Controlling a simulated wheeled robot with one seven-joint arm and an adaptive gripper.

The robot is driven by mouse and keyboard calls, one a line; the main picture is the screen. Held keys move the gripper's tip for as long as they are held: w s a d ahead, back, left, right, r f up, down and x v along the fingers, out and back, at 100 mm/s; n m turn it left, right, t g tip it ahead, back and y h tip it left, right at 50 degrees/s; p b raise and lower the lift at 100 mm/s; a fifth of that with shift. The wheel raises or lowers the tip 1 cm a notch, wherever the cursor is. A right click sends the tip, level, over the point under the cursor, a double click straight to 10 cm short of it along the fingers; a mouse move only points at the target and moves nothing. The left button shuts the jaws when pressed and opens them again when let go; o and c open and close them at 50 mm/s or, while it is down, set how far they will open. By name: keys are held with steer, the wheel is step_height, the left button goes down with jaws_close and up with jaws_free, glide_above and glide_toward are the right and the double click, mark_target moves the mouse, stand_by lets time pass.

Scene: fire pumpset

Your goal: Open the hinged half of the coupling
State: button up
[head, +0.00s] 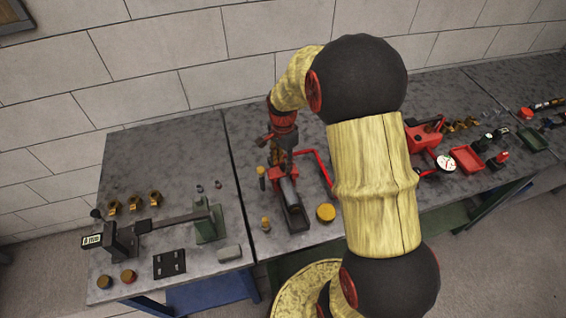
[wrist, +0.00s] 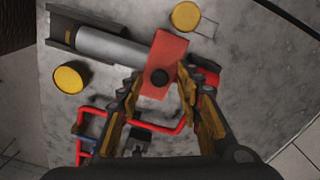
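The coupling appears as a red block (wrist: 168,52) with a dark round spot, at the end of a grey shaft (wrist: 105,46) lying in a dark channel, in the wrist view. In the head view a red part (head: 288,171) shows at the far end of the shaft, partly hidden by my gripper. My gripper (wrist: 160,80) is open, its two yellow-brown fingers apart on either side of the red block's near end. I cannot tell whether either finger touches it. In the head view my gripper (head: 282,160) points down over the bench. The hinge is not clear.
A bent red tube frame (wrist: 140,128) lies near the fingers, and it shows right of the coupling in the head view (head: 318,165). Yellow round caps (wrist: 68,79) (wrist: 185,16) stand nearby. A green-based fixture (head: 208,222) stands on the left bench; its surface behind (head: 165,155) is clear.

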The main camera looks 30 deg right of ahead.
steer(key=shift+c, duration=0.2)
jaws_close()
stand_by(0.3)
stand_by(0.4)
